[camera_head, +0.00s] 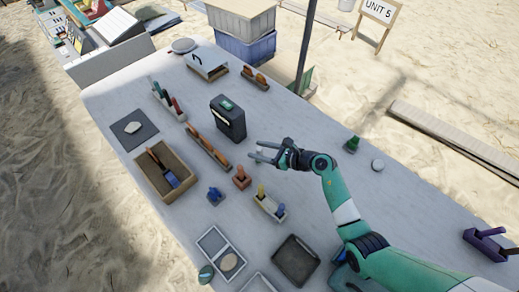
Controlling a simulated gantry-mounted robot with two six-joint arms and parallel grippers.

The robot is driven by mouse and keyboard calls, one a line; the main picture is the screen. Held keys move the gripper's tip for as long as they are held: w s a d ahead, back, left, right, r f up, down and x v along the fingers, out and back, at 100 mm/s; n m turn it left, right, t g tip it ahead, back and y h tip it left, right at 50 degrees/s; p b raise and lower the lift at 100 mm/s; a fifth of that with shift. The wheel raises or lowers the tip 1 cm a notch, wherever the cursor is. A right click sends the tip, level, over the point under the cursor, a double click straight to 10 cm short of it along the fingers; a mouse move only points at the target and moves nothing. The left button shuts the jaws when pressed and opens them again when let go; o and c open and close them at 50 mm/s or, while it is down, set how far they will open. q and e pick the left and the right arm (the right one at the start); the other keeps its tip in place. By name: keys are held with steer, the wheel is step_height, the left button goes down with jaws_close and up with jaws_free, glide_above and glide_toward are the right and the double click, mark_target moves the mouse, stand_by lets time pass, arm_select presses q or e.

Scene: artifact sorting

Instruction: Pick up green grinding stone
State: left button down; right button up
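A small dark green object (352,143) with a narrower top stands on the table, right of my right gripper. A round green piece (206,273) sits at the table's near left edge. I cannot tell for sure which of them is the green grinding stone. My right gripper (256,150) is open and empty above the middle of the table, its fingers pointing left, apart from both green pieces. My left gripper is not in view.
A black box (228,119) with a green mark stands just left of the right gripper. Orange pieces (241,176), a wooden tray (166,173) with a brush and a dark tray (296,261) lie nearby. A pale round piece (378,164) is by the dark green object. The table's right part is mostly clear.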

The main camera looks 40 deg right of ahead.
steer(key=shift+s+r, duration=0.1)
steer(key=shift+r, duration=0.15)
steer(key=p+v, duration=0.4)
steer(key=v, duration=0.7)
steer(key=shift+s+p, duration=0.4)
steer(key=shift+d+r, duration=0.15)
